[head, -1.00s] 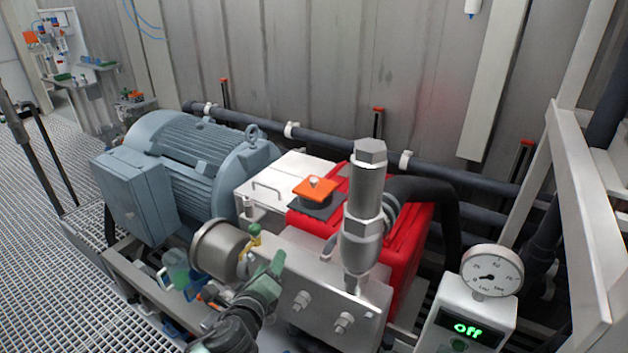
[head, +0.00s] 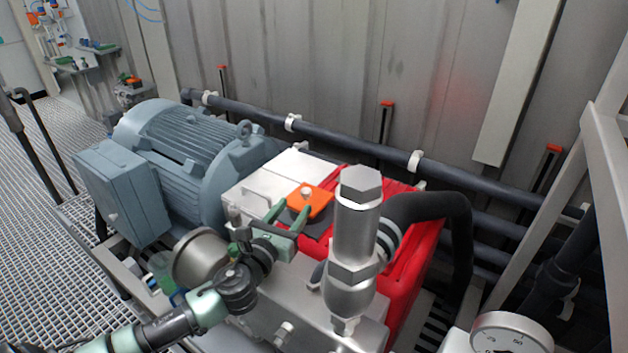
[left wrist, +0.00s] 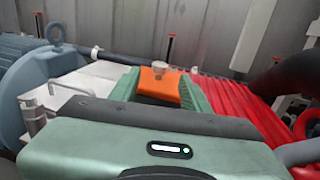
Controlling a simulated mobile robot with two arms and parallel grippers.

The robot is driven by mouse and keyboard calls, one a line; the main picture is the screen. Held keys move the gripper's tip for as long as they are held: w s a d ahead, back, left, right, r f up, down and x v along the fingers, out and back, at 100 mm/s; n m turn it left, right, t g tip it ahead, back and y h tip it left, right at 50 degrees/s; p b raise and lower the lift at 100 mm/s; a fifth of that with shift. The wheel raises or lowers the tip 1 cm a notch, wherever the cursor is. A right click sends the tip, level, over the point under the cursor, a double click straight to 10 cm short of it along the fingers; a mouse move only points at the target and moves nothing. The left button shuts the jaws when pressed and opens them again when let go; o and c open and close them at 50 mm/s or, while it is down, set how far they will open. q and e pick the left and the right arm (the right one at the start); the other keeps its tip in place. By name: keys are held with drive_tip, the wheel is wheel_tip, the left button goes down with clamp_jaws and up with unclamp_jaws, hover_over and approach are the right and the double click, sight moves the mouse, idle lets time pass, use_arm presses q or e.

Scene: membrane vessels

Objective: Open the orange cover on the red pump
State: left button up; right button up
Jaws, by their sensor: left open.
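The orange cover (head: 318,203) is a small square plate with a pale knob on top. It lies on a dark base on the red pump (head: 408,240), behind the tall steel valve. My left gripper (head: 287,217) is open, with its green fingers pointing at the cover's near left side. In the left wrist view the orange cover (left wrist: 165,90) shows between the two green fingers (left wrist: 163,86), its knob just beyond them. I cannot tell whether either finger touches it. The lower part of the cover is hidden by the gripper body there. My right gripper is not in view.
The steel valve (head: 352,240) stands close to the right of the cover, with a black hose (head: 440,208) behind it. A blue-grey motor (head: 185,150) is at left. A round gauge (head: 200,257) sits beside my left arm. Dark pipes (head: 350,144) run along the wall.

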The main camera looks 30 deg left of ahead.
sight(304, 194)
use_arm(q)
drive_tip(key=shift+w, duration=0.7)
drive_tip(key=w, duration=0.3)
drive_tip(key=shift+w+a+r+p, duration=0.1)
drive_tip(key=shift+r+p, duration=0.15)
drive_tip(key=shift+p, duration=0.05)
drive_tip(key=shift+w+a+f, duration=0.1)
drive_tip(key=shift+w+f, duration=0.05)
drive_tip(key=shift+w, duration=1.6)
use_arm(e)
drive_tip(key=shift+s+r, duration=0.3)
use_arm(q)
drive_tip(key=shift+c, duration=0.4)
